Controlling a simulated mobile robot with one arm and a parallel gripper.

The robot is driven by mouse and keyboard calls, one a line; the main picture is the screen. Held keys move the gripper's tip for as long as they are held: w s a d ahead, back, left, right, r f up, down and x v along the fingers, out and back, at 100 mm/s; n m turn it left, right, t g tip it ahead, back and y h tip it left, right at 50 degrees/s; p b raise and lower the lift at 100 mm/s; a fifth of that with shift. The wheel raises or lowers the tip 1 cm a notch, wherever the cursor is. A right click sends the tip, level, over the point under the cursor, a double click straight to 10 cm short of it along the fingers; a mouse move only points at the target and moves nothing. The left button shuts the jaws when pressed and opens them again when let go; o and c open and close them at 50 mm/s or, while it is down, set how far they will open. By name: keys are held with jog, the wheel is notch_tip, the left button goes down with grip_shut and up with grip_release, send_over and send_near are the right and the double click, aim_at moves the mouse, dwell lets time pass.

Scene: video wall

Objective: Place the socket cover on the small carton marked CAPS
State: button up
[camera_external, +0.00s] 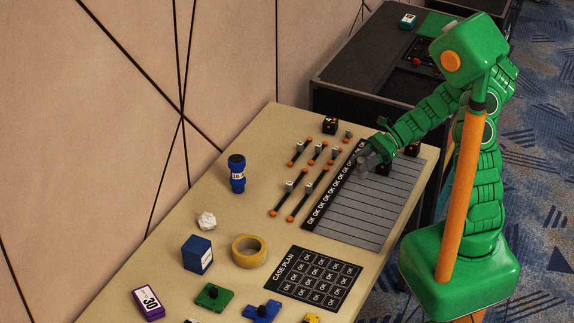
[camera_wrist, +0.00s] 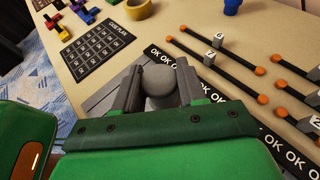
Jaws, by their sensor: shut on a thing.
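My gripper (camera_external: 366,161) is low over the far left part of the lined grey OK sheet (camera_external: 345,222). In the wrist view, its grey fingers (camera_wrist: 158,88) are shut on a grey round-topped piece (camera_wrist: 158,80). This piece may be the socket cover; no marking shows on it. The fingers hide its sides, and I cannot tell whether it touches the sheet. A small blue carton (camera_external: 197,254) with a pale label stands near the table's left edge. Its label is too small to read, so I cannot confirm CAPS.
A yellow tape roll (camera_external: 249,251) stands beside the blue carton, crumpled paper (camera_external: 207,220) behind it. A blue cylinder (camera_external: 237,174) stands farther back. Several orange-ended rods (camera_external: 313,196) lie left of the sheet. The CASE PLAN sheet (camera_external: 314,279) is bare. Black blocks (camera_external: 412,148) stand near my arm.

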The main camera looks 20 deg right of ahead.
jog(key=shift+a, duration=0.1)
jog(key=s+a+r+n+g, duration=0.1)
jog(key=a+r, duration=0.1)
jog(key=a, duration=1)
jog(key=s+a+r+n+g, duration=0.1)
jog(key=a+r, duration=0.2)
jog(key=a, duration=1)
jog(key=s+a+r+n+g+h, duration=0.1)
jog(key=s+a+r, duration=0.2)
jog(key=s+a, duration=0.55)
jog(key=s+a+r, duration=0.4)
jog(key=s+a, duration=0.3)
jog(key=a, duration=0.3)
send_over(196, 244)
jog(key=shift+f, duration=6.65)
jog(key=shift+f, duration=0.15)
